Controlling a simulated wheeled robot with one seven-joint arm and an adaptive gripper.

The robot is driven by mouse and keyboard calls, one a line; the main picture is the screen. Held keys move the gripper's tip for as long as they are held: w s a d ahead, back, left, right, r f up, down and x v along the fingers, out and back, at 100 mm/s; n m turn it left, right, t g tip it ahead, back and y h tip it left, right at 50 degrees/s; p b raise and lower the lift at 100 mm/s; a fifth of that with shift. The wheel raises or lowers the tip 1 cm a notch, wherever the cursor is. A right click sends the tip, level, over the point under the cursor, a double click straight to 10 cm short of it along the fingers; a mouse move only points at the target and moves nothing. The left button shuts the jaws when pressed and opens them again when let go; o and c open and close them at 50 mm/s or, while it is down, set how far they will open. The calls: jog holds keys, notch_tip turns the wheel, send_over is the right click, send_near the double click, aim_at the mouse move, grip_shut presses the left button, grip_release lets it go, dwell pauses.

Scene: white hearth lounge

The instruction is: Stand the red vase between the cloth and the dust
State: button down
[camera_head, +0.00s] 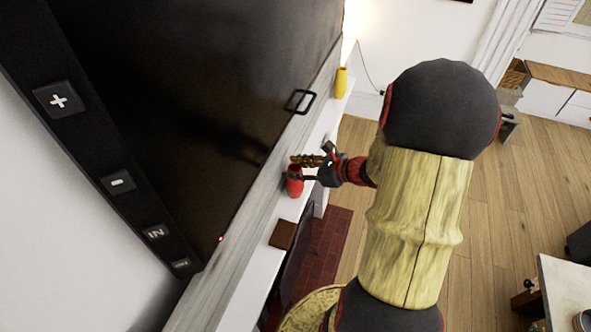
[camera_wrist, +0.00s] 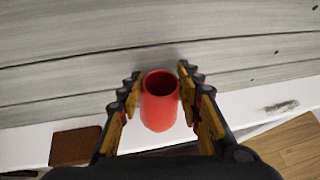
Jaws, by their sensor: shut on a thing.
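The red vase (camera_head: 293,182) is upright at the white mantel shelf, and it also shows in the wrist view (camera_wrist: 159,105). My gripper (camera_head: 308,170) is shut on it, with one finger on each side in the wrist view (camera_wrist: 159,88). I cannot tell whether its base touches the shelf. The brown cloth (camera_wrist: 76,146) lies flat on the shelf left of the vase; in the head view the cloth (camera_head: 283,234) is nearer the bottom. A grey dust smudge (camera_wrist: 282,106) is on the shelf right of the vase. I cannot make out the dust in the head view.
The narrow white shelf (camera_head: 248,283) runs below a large dark screen (camera_head: 200,80) and a grey board wall (camera_wrist: 60,50). A yellow vase (camera_head: 341,82) stands at the far end. A black handle-like loop (camera_head: 300,101) juts near the screen's edge. Wooden floor (camera_head: 510,215) lies right.

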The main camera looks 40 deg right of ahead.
jog(key=shift+w+f, duration=0.1)
jog(key=shift+f, duration=0.25)
jog(key=c, duration=1.2)
grip_release()
jog(key=shift+f, duration=0.15)
jog(key=shift+c, duration=0.2)
